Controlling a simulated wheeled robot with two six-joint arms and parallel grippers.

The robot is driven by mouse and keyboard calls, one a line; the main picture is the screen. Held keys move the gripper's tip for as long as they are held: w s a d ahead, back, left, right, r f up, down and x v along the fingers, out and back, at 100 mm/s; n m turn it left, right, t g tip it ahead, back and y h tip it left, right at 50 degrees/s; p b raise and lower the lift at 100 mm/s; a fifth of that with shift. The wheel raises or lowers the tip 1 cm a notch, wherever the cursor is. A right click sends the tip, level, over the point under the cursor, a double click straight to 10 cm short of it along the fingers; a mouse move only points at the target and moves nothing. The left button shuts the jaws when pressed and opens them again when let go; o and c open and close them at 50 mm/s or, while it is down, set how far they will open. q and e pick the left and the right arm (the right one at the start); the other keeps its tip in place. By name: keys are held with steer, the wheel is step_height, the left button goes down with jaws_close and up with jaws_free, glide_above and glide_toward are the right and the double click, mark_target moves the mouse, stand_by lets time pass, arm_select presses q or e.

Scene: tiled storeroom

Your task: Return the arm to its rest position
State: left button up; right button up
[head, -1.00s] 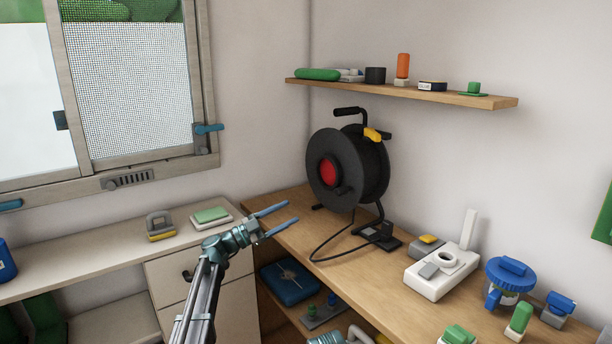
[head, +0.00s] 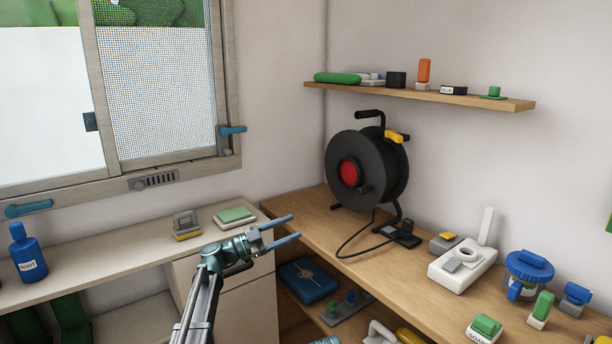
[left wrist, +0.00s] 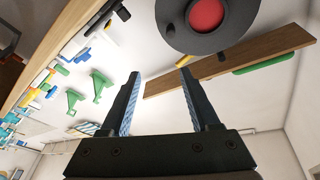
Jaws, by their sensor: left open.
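My left gripper (head: 284,231) is open, with nothing between its two blue-grey fingers. In the head view it is raised near the corner where the pale counter meets the wooden bench, in front of the black cable reel (head: 367,168). In the left wrist view its two dark fingers (left wrist: 158,90) point up the picture, spread apart, and the reel's red hub (left wrist: 206,14) shows beyond them. I cannot see my right gripper's fingers; only a small teal piece shows at the bottom edge of the head view.
The wooden bench (head: 345,262) holds the reel, its cable, a white device (head: 462,264) and a blue-lidded jar (head: 527,272). A shelf (head: 420,96) hangs above. The pale counter (head: 110,266) carries a blue bottle (head: 28,254). A window (head: 155,80) is behind. A blue case (head: 307,280) lies below.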

arm_select(q)
steer(key=s+d+f+n+g+y, duration=0.15)
steer(key=s+f+n+y, duration=0.25)
steer(key=s+f, duration=0.4)
steer(key=s+d+f+n+g+y, duration=0.1)
steer(key=s+f+n+g+y, duration=0.25)
steer(key=s+f, duration=0.5)
steer(key=s+a+f+n+g+y, duration=0.1)
steer(key=s+a+f+n+y, duration=0.5)
steer(key=s, duration=0.3)
steer(key=s+a+f+n+g+y, duration=0.1)
steer(key=s+a+f+n+y, duration=0.3)
steer(key=s+a+n+y, duration=0.3)
steer(key=s+d+r+m+p, duration=0.1)
steer(key=s+d+m, duration=0.5)
steer(key=d, duration=0.4)
step_height(320, 180, up, 26)
steer(key=n+p, duration=0.1)
steer(key=p, duration=2.5)
steer(key=shift+s+g, duration=0.15)
steer(key=shift+g, duration=0.15)
steer(key=shift+a, duration=0.1)
